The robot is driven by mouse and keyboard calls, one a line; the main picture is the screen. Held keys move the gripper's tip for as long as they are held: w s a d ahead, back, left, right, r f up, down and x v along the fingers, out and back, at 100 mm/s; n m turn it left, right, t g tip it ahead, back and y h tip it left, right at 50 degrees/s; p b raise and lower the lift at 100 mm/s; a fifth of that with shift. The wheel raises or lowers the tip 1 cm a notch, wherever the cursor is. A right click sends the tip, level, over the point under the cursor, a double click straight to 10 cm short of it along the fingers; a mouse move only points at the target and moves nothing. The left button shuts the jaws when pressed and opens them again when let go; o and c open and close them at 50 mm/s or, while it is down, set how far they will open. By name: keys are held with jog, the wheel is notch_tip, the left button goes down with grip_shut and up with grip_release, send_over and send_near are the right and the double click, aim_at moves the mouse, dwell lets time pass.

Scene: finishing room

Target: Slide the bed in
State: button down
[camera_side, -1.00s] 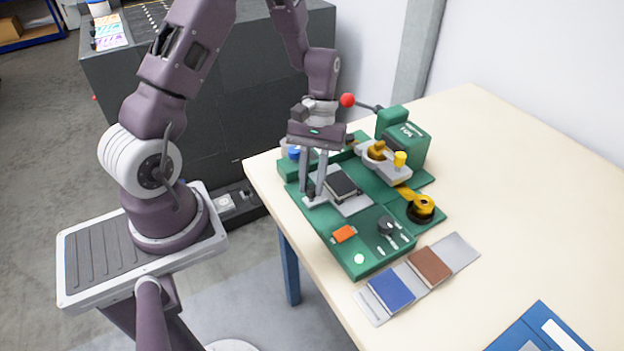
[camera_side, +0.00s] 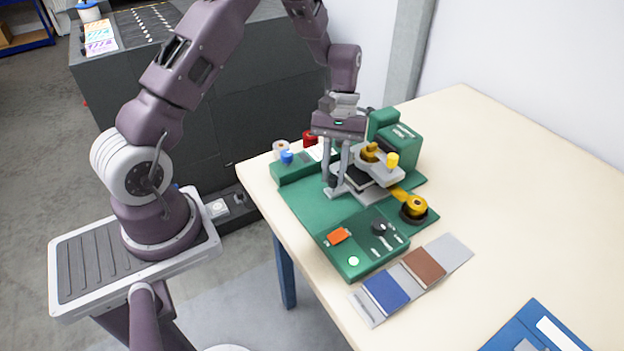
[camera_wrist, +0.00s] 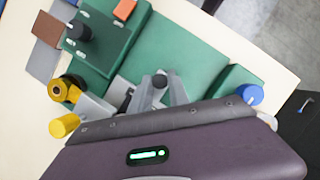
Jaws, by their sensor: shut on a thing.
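The green stamping machine (camera_side: 395,145) stands on the table with its green base (camera_side: 305,205) in front. The sliding bed (camera_side: 372,197) is a grey plate with a dark, flat piece (camera_side: 355,178) on it. The bed is largely beneath the machine's grey head (camera_side: 385,165), which hides much of the piece. My gripper (camera_side: 338,186) points down at the bed's left end, shut on its handle. In the wrist view my gripper's fingers (camera_wrist: 160,90) close around a dark knob (camera_wrist: 160,80), and my wrist body hides much of the machine.
An orange button (camera_side: 339,236), a black dial (camera_side: 379,228) and a lit green lamp (camera_side: 353,261) are on the front panel. A gold foil roll (camera_side: 414,206) sits at the right. Blue (camera_side: 383,291) and brown (camera_side: 424,266) pieces lie on a grey strip.

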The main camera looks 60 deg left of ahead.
jog(key=shift+w, duration=1.65)
jog(key=c, duration=1.3)
grip_release()
jog(key=shift+o, duration=0.2)
jog(key=v, duration=0.7)
jog(key=shift+s+r, duration=0.1)
jog(key=shift+r, duration=0.05)
notch_tip(320, 180, up, 10)
jog(key=m+t+y, duration=0.1)
jog(key=m+t, duration=0.1)
send_over(340, 190)
jog(key=s+d+r+m+t+y, duration=0.1)
jog(key=s+d+r+m+t, duration=0.15)
jog(key=s+r, duration=0.5)
jog(key=s+d+m+t, duration=0.1)
jog(key=s+m+t, duration=0.1)
jog(key=s, duration=0.5)
jog(key=s+d+m+t+y, duration=0.1)
jog(key=s+d+m+t, duration=0.1)
jog(key=s, duration=0.5)
jog(key=shift+s+d, duration=0.15)
jog(key=shift+s, duration=0.2)
